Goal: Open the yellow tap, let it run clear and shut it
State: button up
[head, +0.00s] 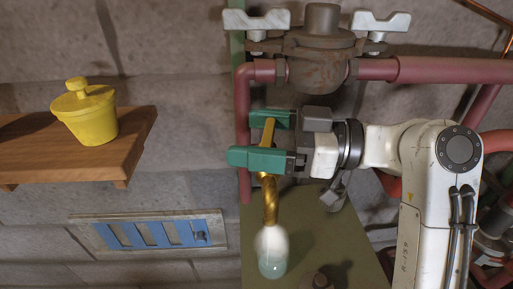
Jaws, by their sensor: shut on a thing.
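The yellow tap shows as a yellow handle (266,134) between the green fingers of my gripper (262,140). My gripper reaches in from the right and is shut on this handle. Below the fingers a twisted golden-yellow spout or stream (269,200) runs down; I cannot tell which. Under it is a pale, whitish, rounded glass-like shape (271,250) with a bluish-green lower end. The tap's body is mostly hidden behind my gripper.
Dusky red pipes (435,70) and a rusty valve body (320,58) with white wing handles (257,20) lie above my gripper. A yellow lidded pot (88,112) stands on a wooden shelf (50,160) at left. A blue slatted vent (150,233) is below it.

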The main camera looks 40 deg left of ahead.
jog(key=shift+s+d+f+n+g+h+b, duration=0.1)
jog(key=shift+n+g+h+b, duration=0.2)
jog(key=shift+n+g+h, duration=0.5)
jog(key=shift+s+d+n+g+h+b, duration=0.1)
jog(key=shift+n+g+h+b, duration=0.15)
jog(key=shift+n+g+h, duration=0.5)
jog(key=shift+g+h, duration=0.25)
jog(key=o, duration=0.8)
jog(key=shift+a, duration=0.1)
jog(key=shift+o, duration=0.2)
jog(key=v, duration=1.1)
jog(key=shift+s, duration=0.1)
